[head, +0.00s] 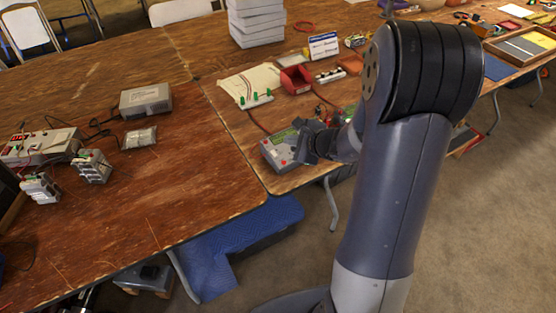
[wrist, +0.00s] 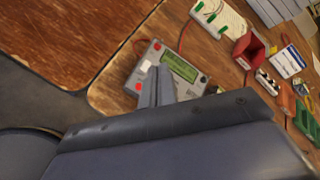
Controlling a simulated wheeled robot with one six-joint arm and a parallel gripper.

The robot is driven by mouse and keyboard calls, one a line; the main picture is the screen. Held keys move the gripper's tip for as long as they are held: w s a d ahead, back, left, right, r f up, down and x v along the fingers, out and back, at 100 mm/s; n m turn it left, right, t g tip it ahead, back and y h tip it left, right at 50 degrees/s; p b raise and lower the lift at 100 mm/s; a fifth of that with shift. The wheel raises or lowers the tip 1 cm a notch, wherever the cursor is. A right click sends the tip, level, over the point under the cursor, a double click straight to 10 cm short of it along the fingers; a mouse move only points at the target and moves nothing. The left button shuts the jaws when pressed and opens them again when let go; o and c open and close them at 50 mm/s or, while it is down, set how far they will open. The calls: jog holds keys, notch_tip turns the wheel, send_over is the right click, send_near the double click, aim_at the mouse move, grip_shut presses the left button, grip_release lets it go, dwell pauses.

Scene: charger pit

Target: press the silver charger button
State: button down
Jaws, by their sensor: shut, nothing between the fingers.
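The charger (wrist: 203,89) is a grey box with a green display (wrist: 180,66), red spots at its left end and dark knobs at its right. The charger also shows in the head view (head: 273,155), partly hidden by my gripper. My gripper (wrist: 157,72) is shut and empty, with its fingertips over the charger's left part, close to the pale square. I cannot tell whether they touch the charger.
A red open box (head: 295,80), a board with green clips (head: 256,100) and a blue-and-white carton (head: 322,46) stand behind the charger. The charger is near the table's front edge. The left table (head: 185,190) has a wide clear area.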

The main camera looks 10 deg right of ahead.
dwell(0.4)
jog(key=b, duration=0.6)
send_over(284, 162)
jog(key=s+d, duration=0.1)
jog(key=s, duration=0.1)
notch_tip(284, 162, down, 8)
jog(key=shift+r, duration=0.25)
jog(key=shift+w+f+b, duration=0.2)
jog(key=shift+f+b, duration=0.4)
dwell(0.8)
jog(key=shift+a+f+b, duration=0.1)
jog(key=shift+f+b, duration=0.3)
jog(key=shift+b, duration=0.3)
jog(key=shift+w+f+b, duration=0.1)
jog(key=shift+f+b, duration=0.25)
jog(key=shift+b, duration=0.2)
dwell(0.3)
jog(key=shift+r, duration=0.15)
dwell(0.3)
jog(key=shift+r+p, duration=0.45)
jog(key=shift+r, duration=0.15)
